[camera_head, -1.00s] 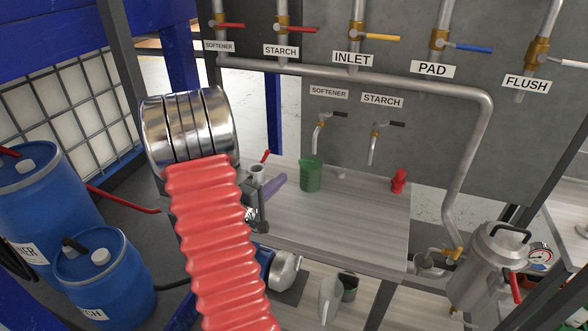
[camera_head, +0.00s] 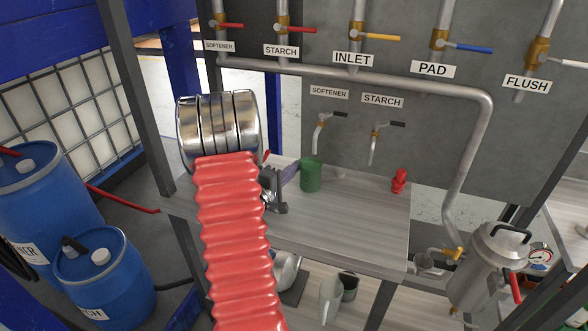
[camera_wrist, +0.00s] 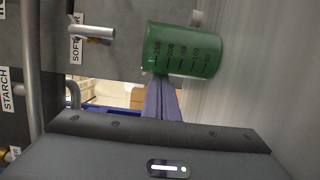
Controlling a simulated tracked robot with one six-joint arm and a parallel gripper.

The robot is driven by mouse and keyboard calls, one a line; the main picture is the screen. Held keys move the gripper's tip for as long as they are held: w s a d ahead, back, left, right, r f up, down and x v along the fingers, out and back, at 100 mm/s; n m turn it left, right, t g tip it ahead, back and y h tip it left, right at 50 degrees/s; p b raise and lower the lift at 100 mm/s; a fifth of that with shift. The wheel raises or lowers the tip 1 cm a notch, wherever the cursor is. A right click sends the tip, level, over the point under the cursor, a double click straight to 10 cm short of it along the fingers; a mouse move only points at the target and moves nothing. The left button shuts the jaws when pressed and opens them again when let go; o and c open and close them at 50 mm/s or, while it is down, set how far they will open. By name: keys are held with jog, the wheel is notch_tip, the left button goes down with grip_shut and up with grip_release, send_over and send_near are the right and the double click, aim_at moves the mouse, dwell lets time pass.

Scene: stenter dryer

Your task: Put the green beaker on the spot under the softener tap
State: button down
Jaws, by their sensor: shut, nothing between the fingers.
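The green beaker (camera_head: 311,174) stands upright on the grey bench, just below and slightly left of the small softener tap (camera_head: 320,130). It also shows in the wrist view (camera_wrist: 185,50), sideways because that view is turned, with dark volume marks facing me. My gripper (camera_head: 293,170) has purple fingers that are shut and empty, at the left side of the beaker. In the wrist view the fingers (camera_wrist: 163,97) end right by the beaker's edge; I cannot tell whether they touch. No marked spot is visible under the tap.
The starch tap (camera_head: 374,145) is right of the softener tap. The bench front (camera_head: 340,230) is clear. A steel pot (camera_head: 497,265) is at right.

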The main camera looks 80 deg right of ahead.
jog(key=shift+s+a, duration=0.5)
jog(key=shift+s, duration=0.15)
jog(key=v, duration=1.8)
jog(key=shift+w+a, duration=0.15)
jog(key=shift+a, duration=0.1)
jog(key=shift+v, duration=0.75)
